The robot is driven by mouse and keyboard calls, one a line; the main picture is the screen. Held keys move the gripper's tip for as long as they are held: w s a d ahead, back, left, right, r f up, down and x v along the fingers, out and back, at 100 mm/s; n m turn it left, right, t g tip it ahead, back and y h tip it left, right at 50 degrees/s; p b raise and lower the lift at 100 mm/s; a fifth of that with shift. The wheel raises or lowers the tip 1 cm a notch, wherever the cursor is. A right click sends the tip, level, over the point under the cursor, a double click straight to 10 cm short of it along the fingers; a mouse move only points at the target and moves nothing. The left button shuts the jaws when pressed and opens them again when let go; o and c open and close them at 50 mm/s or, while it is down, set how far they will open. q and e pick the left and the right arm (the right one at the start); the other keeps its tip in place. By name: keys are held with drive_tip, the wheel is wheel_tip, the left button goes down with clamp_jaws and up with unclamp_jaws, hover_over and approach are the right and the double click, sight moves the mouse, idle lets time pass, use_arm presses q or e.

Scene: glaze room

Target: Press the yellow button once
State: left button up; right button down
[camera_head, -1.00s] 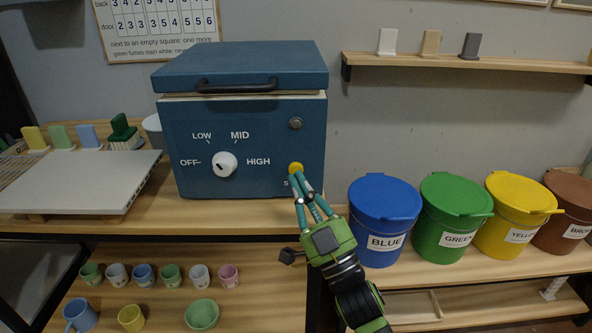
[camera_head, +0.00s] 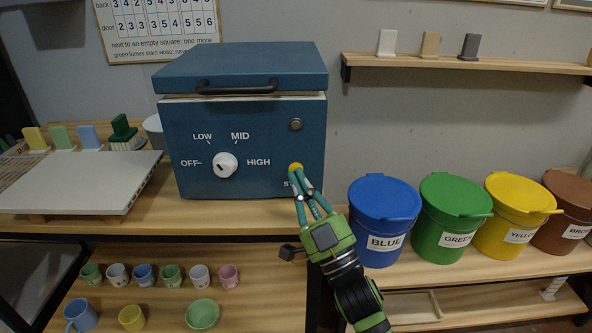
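The yellow button (camera_head: 296,167) is a small round knob on the lower right of the front of the blue kiln (camera_head: 240,135). My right gripper (camera_head: 296,174) is in front of the kiln with its teal fingertips together, just below and over the button's lower edge. The fingertips look very close to the button; whether they touch it I cannot tell. The gripper looks shut and holds nothing visible. It partly hides the label under the button. My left gripper is not in view.
The kiln has a white dial (camera_head: 225,165) and a dark handle (camera_head: 237,87). Blue (camera_head: 385,205), green (camera_head: 451,205) and yellow (camera_head: 515,205) lidded buckets stand to the right. A pale board (camera_head: 80,182) lies left of the kiln. Several cups stand on the shelf below.

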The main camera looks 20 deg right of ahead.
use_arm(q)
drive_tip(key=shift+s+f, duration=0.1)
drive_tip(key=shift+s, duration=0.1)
use_arm(e)
drive_tip(key=shift+w+f, duration=0.1)
drive_tip(key=shift+w+d, duration=0.1)
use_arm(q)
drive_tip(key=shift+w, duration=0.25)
use_arm(e)
drive_tip(key=shift+w, duration=0.1)
drive_tip(key=shift+w+d, duration=0.1)
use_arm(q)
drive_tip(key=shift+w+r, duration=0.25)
